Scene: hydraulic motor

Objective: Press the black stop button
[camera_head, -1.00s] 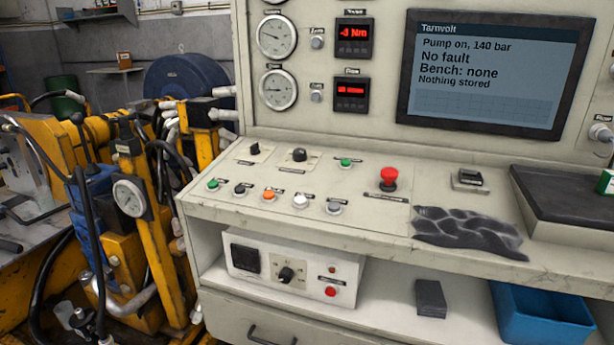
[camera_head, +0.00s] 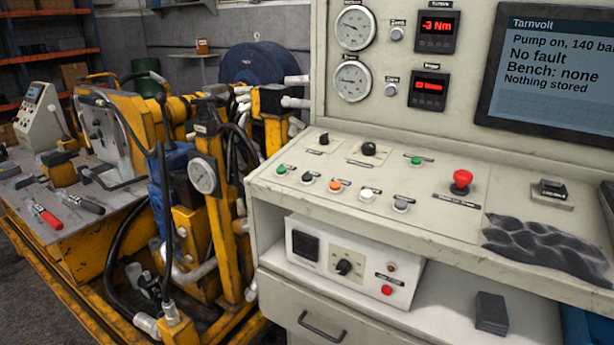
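The black button (camera_head: 308,177) sits in the front row of the sloped control panel (camera_head: 420,218), between a green button (camera_head: 282,170) on its left and an orange button (camera_head: 336,186) on its right. Its label is too small to read. White (camera_head: 367,194) and grey (camera_head: 401,205) buttons follow to the right. A red mushroom button (camera_head: 461,180) stands further right on the panel. The screen (camera_head: 552,68) reads "Pump on, 140 bar", "No fault", "Bench: none", "Nothing stored". Neither of my grippers is in view.
Two black knobs (camera_head: 368,149) and another green button (camera_head: 416,160) lie behind the front row. A shelf below holds a white control box (camera_head: 345,262). Yellow machinery (camera_head: 215,220) stands close to the console's left.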

